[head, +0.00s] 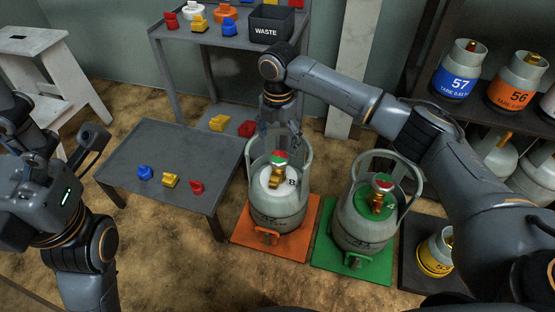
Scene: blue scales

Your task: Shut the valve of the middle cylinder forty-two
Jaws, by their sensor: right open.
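Two grey gas cylinders stand upright at the centre. One cylinder (278,212) is on an orange scale (303,240), with a white top and a red, white and green valve knob (278,157) on a brass valve. The other cylinder (362,228) is on a green scale (325,262), with a green top and a similar red, white and green knob (382,181). Their body numbers are too small to read. My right gripper (280,135) is open, pointing down just above the orange-scale cylinder's knob, at its collar. My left gripper (94,140) is at the left, away from the cylinders; its jaw opening is unclear.
A low grey table (165,150) left of the cylinders holds blue, yellow and red pieces. A shelf (205,45) behind carries similar pieces and a WASTE bin (270,24). A rack at the right holds cylinders 57 (458,72) and 56 (516,82). A yellow-banded cylinder (436,252) stands lower right.

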